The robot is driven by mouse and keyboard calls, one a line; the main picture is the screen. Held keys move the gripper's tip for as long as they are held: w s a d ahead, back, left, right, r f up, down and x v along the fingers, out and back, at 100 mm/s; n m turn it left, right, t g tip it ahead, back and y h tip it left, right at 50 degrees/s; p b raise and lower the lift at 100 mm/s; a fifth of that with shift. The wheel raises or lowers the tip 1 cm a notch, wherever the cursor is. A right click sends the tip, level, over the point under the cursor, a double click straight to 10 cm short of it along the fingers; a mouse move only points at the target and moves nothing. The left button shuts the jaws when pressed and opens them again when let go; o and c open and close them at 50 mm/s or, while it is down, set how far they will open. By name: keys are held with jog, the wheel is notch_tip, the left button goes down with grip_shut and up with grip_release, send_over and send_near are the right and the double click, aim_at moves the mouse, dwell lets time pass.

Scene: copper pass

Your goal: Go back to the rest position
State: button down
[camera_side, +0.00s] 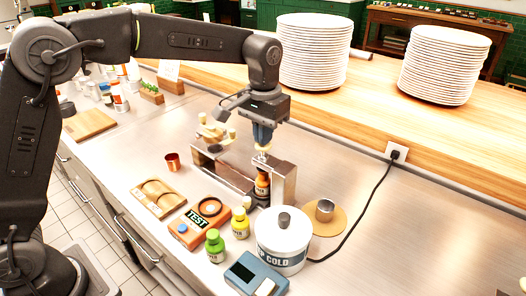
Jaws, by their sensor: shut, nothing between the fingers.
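My gripper (262,139) points down near the middle of the view, shut with nothing held. It is just above a small pale knob (262,152) on top of a metal bracket (283,178). I cannot tell whether the fingertips touch the knob. An orange-brown bottle (262,184) stands under the bracket, partly hidden by it. My arm reaches in from the left, high over the counter.
A white "COLD" tub (283,241), a blue device (255,274), green bottle (215,246), yellow bottle (240,223), TEST box (199,222), wooden tray (158,197) and copper cup (172,162) stand around. Plate stacks (314,52) are behind.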

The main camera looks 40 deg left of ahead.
jog(key=shift+r, duration=1.05)
jog(key=shift+r, duration=2.5)
jog(key=s+a+r+t, duration=0.15)
jog(key=s+a, duration=0.25)
jog(key=s, duration=0.5)
jog(key=s+a+t, duration=0.3)
jog(key=s+a, duration=0.1)
jog(key=s, duration=0.6)
jog(key=s+a+f+t, duration=0.1)
jog(key=s+f, duration=0.4)
jog(key=s, duration=0.2)
jog(key=shift+f, duration=0.3)
